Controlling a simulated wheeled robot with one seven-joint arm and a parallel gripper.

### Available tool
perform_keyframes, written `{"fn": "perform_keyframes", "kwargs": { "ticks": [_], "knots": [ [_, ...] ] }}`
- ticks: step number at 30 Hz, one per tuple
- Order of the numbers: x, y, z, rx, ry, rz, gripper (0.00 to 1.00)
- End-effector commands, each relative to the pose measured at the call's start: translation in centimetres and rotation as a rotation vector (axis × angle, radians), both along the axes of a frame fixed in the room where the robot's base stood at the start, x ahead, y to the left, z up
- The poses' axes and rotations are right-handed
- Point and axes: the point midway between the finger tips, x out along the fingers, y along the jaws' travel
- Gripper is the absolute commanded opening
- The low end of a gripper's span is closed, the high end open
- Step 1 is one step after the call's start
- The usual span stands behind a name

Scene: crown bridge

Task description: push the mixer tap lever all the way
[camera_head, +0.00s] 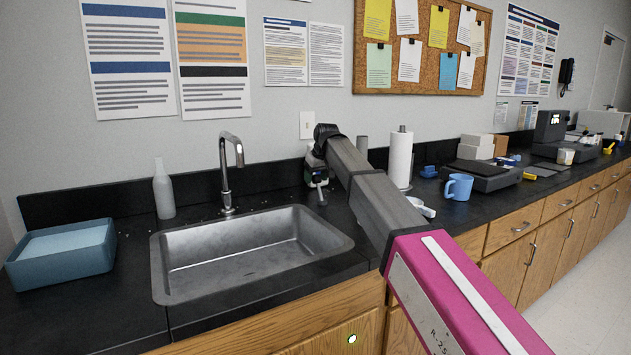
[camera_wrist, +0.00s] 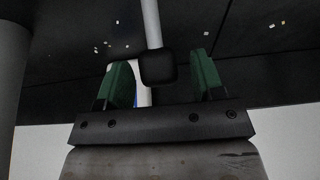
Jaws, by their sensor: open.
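The sink tap (camera_head: 225,175) is a grey gooseneck behind the steel sink (camera_head: 250,250). I cannot clearly make out a lever on it. My gripper (camera_head: 318,182) is low over the counter, right of the sink's back corner and well right of the gooseneck. It is small and partly hidden by my arm there. In the wrist view my gripper (camera_wrist: 162,65) shows two green fingers standing apart. A dark block (camera_wrist: 158,68) and a pale rod (camera_wrist: 151,25) show between them. I cannot tell what these are or whether they touch the fingers.
A grey bottle (camera_head: 163,189) and a blue tub (camera_head: 62,255) stand left of the sink. A paper towel roll (camera_head: 400,158) and a blue mug (camera_head: 458,187) stand right of my arm. The wall (camera_head: 290,105) is close behind. The counter's front left is clear.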

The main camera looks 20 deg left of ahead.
Motion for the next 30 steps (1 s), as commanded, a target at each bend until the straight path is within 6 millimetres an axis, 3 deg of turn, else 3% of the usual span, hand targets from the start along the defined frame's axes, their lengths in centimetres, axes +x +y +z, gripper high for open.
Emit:
{"fn": "perform_keyframes", "kwargs": {
  "ticks": [6,14,15,19,20,30],
  "knots": [
    [0.4,0.5,-1.4,0.000,0.000,0.000,0.62],
    [0.4,0.5,-1.5,0.001,0.000,-0.001,0.62],
    [0.4,0.5,-1.5,0.001,0.000,-0.001,0.58],
    [0.4,0.5,-1.5,0.001,0.000,-0.001,0.16],
    [0.4,0.5,-1.5,0.001,0.000,-0.001,0.12],
    [0.1,0.2,-1.3,0.027,-0.020,-0.001,0.12]
  ]
}}
